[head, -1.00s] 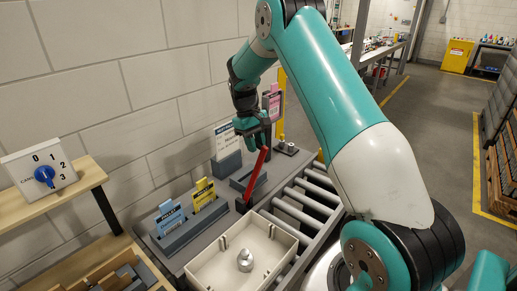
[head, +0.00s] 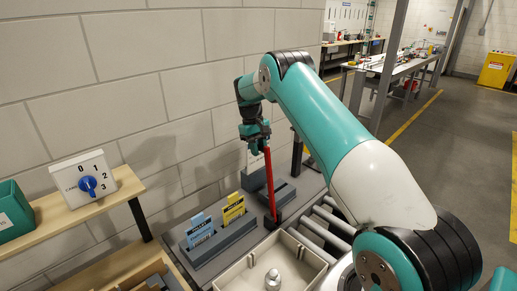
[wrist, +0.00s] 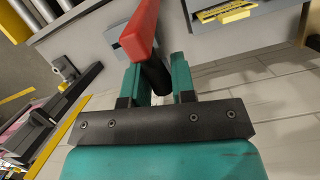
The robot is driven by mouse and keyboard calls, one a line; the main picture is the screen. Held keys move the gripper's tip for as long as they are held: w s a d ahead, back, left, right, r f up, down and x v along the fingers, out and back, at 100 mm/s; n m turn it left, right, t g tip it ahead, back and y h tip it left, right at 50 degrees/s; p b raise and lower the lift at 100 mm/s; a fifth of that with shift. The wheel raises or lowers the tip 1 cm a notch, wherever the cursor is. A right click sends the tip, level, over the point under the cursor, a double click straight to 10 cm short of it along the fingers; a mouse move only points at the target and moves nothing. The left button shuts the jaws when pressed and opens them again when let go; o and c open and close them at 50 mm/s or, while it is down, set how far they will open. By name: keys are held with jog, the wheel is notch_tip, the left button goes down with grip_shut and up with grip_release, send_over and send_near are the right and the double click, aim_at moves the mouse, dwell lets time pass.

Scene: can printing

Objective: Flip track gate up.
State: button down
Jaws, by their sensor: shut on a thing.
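The red track gate (head: 270,185) stands close to upright in the head view, its lower end at a dark block (head: 273,220) beside the roller track (head: 310,234). My gripper (head: 262,148) is at the gate's upper end. In the wrist view the red gate (wrist: 138,30) runs up from a black end part (wrist: 154,76), which lies between the two teal fingers of my gripper (wrist: 160,84). The fingers are shut on this part. Their exact contact is partly hidden.
A pale tray (head: 250,272) with a metal piece (head: 273,279) sits on the near end of the track. Blue (head: 200,230) and yellow (head: 233,208) cards stand in a grey holder left of the gate. A block wall (head: 130,80) is close behind.

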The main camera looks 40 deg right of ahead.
jog(key=shift+a, duration=0.1)
jog(key=c, duration=1.1)
grip_release()
jog(key=shift+a, duration=0.1)
jog(key=shift+o, duration=0.2)
jog(key=shift+r, duration=0.1)
jog(key=shift+r+p, duration=0.35)
jog(key=shift+p, duration=0.05)
jog(key=p+v, duration=0.2)
jog(key=v, duration=0.4)
jog(key=shift+w+r, duration=0.2)
jog(key=shift+r, duration=0.1)
